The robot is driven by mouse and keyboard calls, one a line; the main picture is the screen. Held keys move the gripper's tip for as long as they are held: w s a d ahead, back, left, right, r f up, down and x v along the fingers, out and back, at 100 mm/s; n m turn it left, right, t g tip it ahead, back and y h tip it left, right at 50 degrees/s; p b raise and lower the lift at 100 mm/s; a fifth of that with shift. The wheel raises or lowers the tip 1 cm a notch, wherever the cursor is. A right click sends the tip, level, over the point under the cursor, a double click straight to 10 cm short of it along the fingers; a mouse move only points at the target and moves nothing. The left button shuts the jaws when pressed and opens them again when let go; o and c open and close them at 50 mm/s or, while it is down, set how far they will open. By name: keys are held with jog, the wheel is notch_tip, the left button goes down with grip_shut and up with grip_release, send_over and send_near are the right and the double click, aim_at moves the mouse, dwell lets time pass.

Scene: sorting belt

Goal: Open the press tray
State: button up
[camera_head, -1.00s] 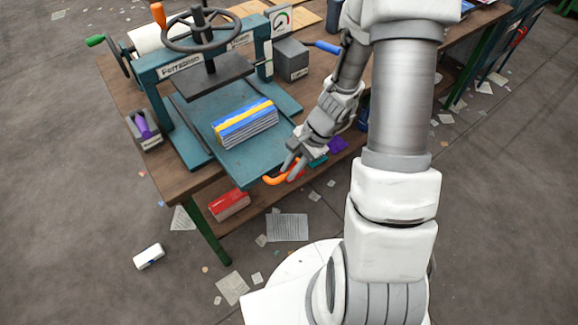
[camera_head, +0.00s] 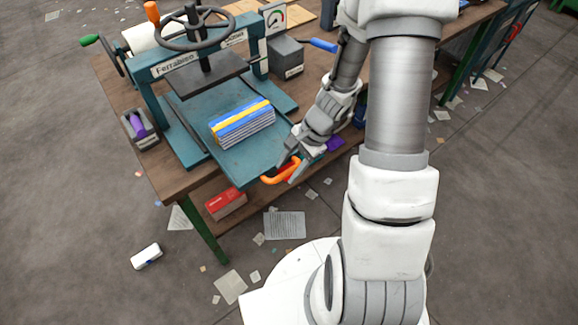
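The press (camera_head: 205,65) stands on the workbench, with a handwheel on top and a dark plate below it. Its teal press tray (camera_head: 235,168) sticks out toward me past the bench's front edge. A bundle of blue, yellow and white layers (camera_head: 243,123) lies on the tray. An orange handle (camera_head: 272,180) is at the tray's front right edge. My gripper (camera_head: 295,172) is right beside the handle's right end, pointing down and left. The fingertips are small and overlap the handle; I cannot tell whether they touch it or how far apart they are.
A purple-handled tool (camera_head: 137,126) sits left of the press, a grey box (camera_head: 287,58) right of it. A red box (camera_head: 225,204) lies on the lower shelf. A white box (camera_head: 146,256) and paper scraps lie on the floor. My arm covers the right part of the bench.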

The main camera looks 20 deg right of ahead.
jog(key=w+p+v, duration=0.1)
jog(key=p+v, duration=0.2)
jog(key=v, duration=1.4)
jog(key=shift+s+r, duration=0.2)
jog(key=shift+s, duration=0.2)
jog(key=s+a+r+n+t+h, duration=0.2)
jog(key=s+a+r+n, duration=0.2)
jog(key=r+n, duration=0.3)
jog(key=s+a+r+n+t+h, duration=0.3)
jog(key=s+r+n, duration=0.3)
jog(key=r, duration=0.4)
jog(key=shift+s+a+r+n, duration=0.15)
jog(key=shift+s+a+n, duration=0.2)
jog(key=shift+a, duration=0.55)
